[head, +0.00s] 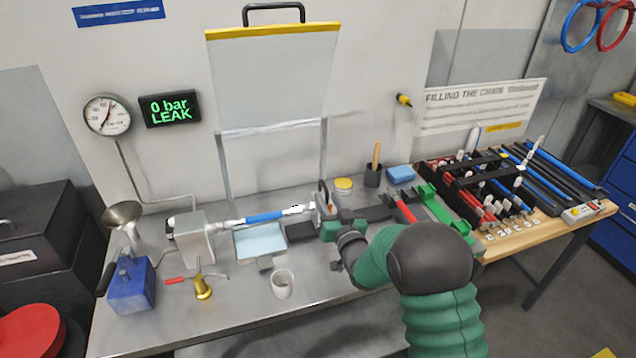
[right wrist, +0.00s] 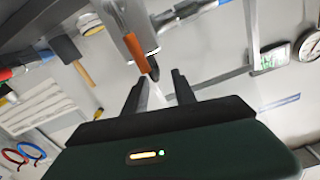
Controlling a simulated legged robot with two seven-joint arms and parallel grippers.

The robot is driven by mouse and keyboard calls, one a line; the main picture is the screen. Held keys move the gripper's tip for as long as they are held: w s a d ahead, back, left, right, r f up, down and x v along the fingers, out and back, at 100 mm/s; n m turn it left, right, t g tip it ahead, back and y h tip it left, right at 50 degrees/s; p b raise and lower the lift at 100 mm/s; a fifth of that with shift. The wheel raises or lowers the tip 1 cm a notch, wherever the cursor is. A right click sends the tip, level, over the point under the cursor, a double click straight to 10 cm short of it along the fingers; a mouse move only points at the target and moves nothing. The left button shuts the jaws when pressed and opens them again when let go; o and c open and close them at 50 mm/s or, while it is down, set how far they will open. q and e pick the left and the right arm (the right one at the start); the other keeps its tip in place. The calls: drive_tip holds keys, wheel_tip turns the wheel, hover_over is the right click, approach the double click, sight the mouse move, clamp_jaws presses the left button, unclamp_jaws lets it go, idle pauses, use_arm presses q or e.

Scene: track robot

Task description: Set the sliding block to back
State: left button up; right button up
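What looks like the sliding block (head: 320,205) is a grey metal piece at the right end of a blue-and-white rod on the bench. An orange-brown lever (right wrist: 128,38) with a dark tip shows in front of grey metal in the right wrist view. My right gripper (head: 324,228) is just in front of the block, which it partly hides. In the right wrist view, the two dark fingers (right wrist: 160,78) are apart, with the lever's tip near the gap between them. Contact cannot be told. My left gripper is not in view.
A raised clear guard (head: 270,85) stands behind the rod. A pale blue tray (head: 260,242), a white cup (head: 283,284), a brass piece (head: 202,288) and a blue box (head: 131,290) are on the left bench. Green and red parts and a rack crowd the right.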

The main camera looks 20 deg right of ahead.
sight(321, 184)
drive_tip(key=w+d, duration=0.1)
drive_tip(key=w, duration=0.2)
drive_tip(key=w+d, duration=0.1)
drive_tip(key=w, duration=0.1)
drive_tip(key=shift+w+d, duration=0.25)
drive_tip(key=shift+d, duration=0.1)
drive_tip(key=a, duration=0.1)
drive_tip(key=w+a, duration=0.1)
drive_tip(key=shift+w+a+r, duration=0.15)
drive_tip(key=shift+a, duration=0.5)
drive_tip(key=shift+d, duration=0.35)
drive_tip(key=shift+c, duration=1.3)
drive_tip(key=shift+d+f, duration=0.2)
drive_tip(key=shift+d, duration=0.5)
clamp_jaws()
drive_tip(key=shift+a+r, duration=0.1)
drive_tip(key=shift+a, duration=0.5)
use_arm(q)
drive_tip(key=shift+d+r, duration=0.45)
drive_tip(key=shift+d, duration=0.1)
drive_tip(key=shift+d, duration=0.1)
use_arm(e)
drive_tip(key=shift+d, duration=0.2)
